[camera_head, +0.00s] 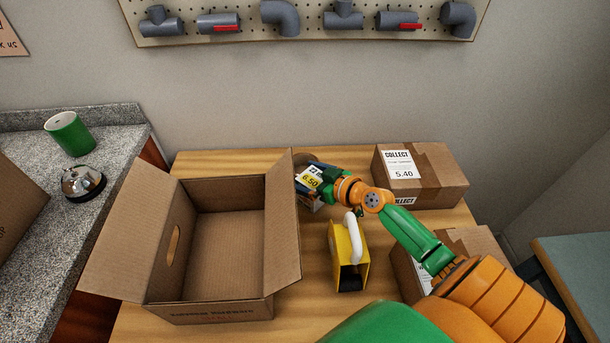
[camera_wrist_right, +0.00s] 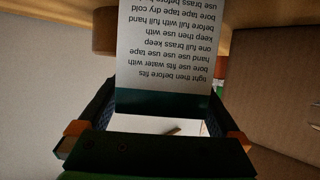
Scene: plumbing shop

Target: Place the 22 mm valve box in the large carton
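The large carton (camera_head: 215,300) stands open on the wooden table, left of centre, with flaps spread to both sides. My right gripper (camera_head: 322,186) is just right of the carton's right flap, low at a small box with a yellow 6.50 label (camera_head: 310,177). In the right wrist view a box with a white printed panel and dark green band (camera_wrist_right: 165,60) stands between the two fingers of my right gripper (camera_wrist_right: 160,128). The fingers lie close along both its sides; whether they press on it I cannot tell. No 22 mm marking is readable. My left gripper is not in view.
A yellow item with a white curved handle (camera_head: 348,262) stands right of the carton. A taped COLLECT carton (camera_head: 440,172) is at the back right, another carton (camera_head: 470,243) at the front right. A bell (camera_head: 82,182) and green cup (camera_head: 70,134) stand on the left counter.

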